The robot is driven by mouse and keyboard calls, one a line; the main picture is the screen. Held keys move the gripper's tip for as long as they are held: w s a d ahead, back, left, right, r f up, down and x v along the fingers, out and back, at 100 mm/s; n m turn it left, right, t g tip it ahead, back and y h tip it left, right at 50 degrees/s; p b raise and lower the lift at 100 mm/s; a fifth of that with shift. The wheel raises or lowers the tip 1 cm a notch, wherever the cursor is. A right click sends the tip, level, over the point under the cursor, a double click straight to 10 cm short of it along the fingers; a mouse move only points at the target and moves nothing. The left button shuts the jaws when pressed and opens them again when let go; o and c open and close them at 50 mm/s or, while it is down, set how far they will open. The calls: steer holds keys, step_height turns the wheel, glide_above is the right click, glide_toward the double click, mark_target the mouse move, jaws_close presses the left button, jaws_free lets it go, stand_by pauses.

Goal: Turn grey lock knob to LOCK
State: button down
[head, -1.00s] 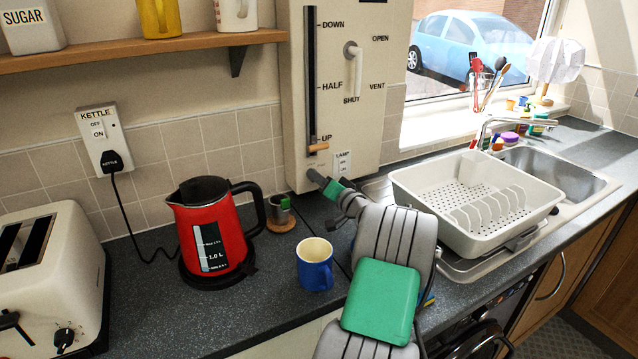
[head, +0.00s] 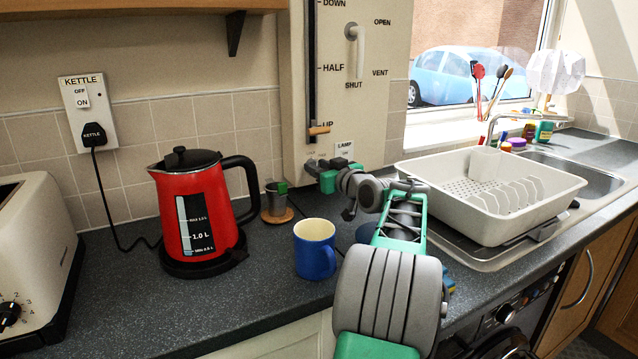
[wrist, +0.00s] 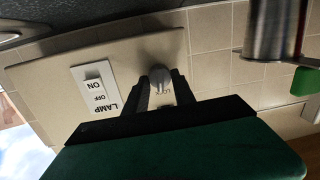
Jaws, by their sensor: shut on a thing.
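The grey lock knob (wrist: 160,76) sits low on the cream control panel (head: 377,100). In the wrist view, which is upside down, my gripper (wrist: 161,84) has its two dark fingers around the knob, one on each side, shut on it. Printed letters beside the knob are partly covered by the fingers, so I cannot read the full marking or tell which way the knob points. In the head view my gripper (head: 318,166) reaches the panel's lower left corner and mostly hides the knob.
The lamp switch (wrist: 94,80) is beside the knob. A steel cup (head: 277,200) on a wooden coaster, a blue mug (head: 315,249) and a red kettle (head: 198,210) stand left of my arm. A white dish rack (head: 488,193) is to the right. A white handle (head: 359,48) is higher up.

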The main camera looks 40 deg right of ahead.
steer(key=shift+f+n+b, duration=0.15)
steer(key=shift+n+b, duration=0.55)
steer(key=shift+b, duration=0.15)
steer(key=c, duration=1)
jaws_free()
steer(key=shift+c, duration=0.2)
steer(key=shift+r, duration=0.25)
